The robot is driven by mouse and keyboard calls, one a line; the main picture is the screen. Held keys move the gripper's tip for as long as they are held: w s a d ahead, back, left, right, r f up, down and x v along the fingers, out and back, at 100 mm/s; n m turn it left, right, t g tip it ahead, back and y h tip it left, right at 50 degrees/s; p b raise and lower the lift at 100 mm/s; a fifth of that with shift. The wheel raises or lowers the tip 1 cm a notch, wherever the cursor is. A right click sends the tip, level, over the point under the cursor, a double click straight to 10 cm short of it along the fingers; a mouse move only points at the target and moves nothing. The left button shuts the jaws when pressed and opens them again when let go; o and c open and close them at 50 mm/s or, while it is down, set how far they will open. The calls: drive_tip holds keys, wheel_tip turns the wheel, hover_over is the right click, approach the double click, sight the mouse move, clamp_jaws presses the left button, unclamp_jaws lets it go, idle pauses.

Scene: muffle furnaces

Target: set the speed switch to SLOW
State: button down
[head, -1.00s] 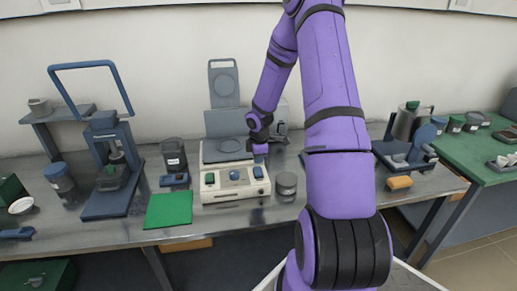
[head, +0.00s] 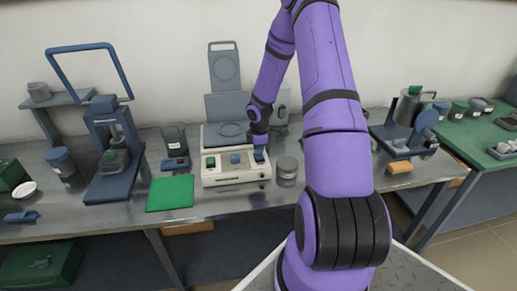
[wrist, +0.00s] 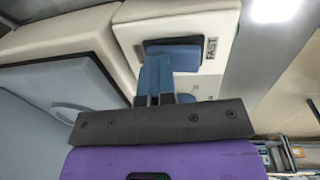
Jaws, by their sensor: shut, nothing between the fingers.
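My gripper (head: 260,153) is shut and empty, pointing down at that right-hand switch. In the wrist view the fingertips (wrist: 156,60) are at the blue switch (wrist: 184,57), seemingly touching it and covering part of it. A partly legible label (wrist: 211,48) sits beside the switch. The switch's setting cannot be told.
A green mat (head: 170,193) lies left of the device, and a round grey pot (head: 287,167) stands close to its right. A grey plate press rises behind.

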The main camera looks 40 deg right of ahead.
drive_tip(key=shift+s+a, duration=0.1)
drive_tip(key=shift+s, duration=0.1)
drive_tip(key=shift+s+a+r, duration=0.15)
drive_tip(key=shift+s+a, duration=0.15)
drive_tip(key=shift+s, duration=0.2)
